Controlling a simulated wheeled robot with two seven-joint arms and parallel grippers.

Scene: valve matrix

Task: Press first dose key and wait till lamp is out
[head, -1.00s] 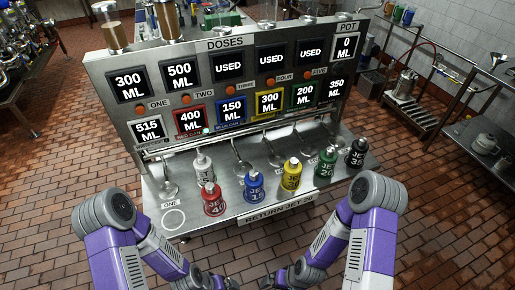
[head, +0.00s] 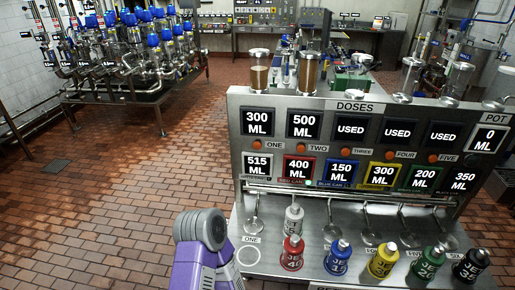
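The dose panel (head: 345,101) stands at right in the head view. The first dose key is an orange round button (head: 257,145) left of the label ONE, under the 300 ML display (head: 259,122). A second orange key (head: 301,147) sits by the label TWO under the 500 ML display (head: 304,124). A small green lamp (head: 308,183) is lit under the red-framed 400 ML display (head: 298,168). Part of one purple arm of mine shows at the bottom; both grippers are out of view.
A pipe rack with blue valves (head: 152,40) is at back left. Tiled floor left of the panel is clear.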

